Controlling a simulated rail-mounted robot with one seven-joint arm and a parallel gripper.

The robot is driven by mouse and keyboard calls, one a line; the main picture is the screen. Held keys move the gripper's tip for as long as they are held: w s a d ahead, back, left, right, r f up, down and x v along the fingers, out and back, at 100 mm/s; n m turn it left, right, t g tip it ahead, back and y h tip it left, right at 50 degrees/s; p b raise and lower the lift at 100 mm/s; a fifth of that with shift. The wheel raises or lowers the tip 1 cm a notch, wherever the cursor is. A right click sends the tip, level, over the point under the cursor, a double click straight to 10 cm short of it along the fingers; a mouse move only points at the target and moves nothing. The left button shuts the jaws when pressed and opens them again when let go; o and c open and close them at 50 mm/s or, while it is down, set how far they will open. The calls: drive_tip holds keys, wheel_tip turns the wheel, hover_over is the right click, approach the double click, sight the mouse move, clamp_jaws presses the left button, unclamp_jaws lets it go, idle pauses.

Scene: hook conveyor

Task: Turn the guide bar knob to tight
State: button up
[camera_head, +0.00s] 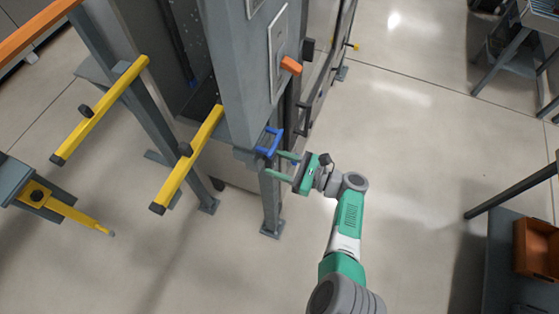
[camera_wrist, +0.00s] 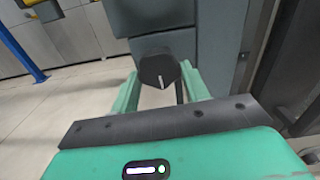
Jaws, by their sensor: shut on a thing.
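The black round knob (camera_wrist: 157,69) with a white pointer line sits on a grey housing in the wrist view. The line points roughly down toward my gripper. My gripper (camera_wrist: 160,82) has its two green fingers on either side of the knob and is shut on it. In the head view, my gripper (camera_head: 277,164) reaches left to the lower part of the grey machine column (camera_head: 238,85), just below a blue bracket (camera_head: 270,141). I cannot make out the knob there, and no tight or loose marking is readable.
Yellow bars (camera_head: 105,105) with black knobs stick out left of the column. A dark table with an orange bin (camera_head: 537,247) stands at lower right. The floor right of the column is open.

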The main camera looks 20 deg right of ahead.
drive_tip(key=shift+m, duration=0.5)
drive_tip(key=o, duration=1)
drive_tip(key=v, duration=0.8)
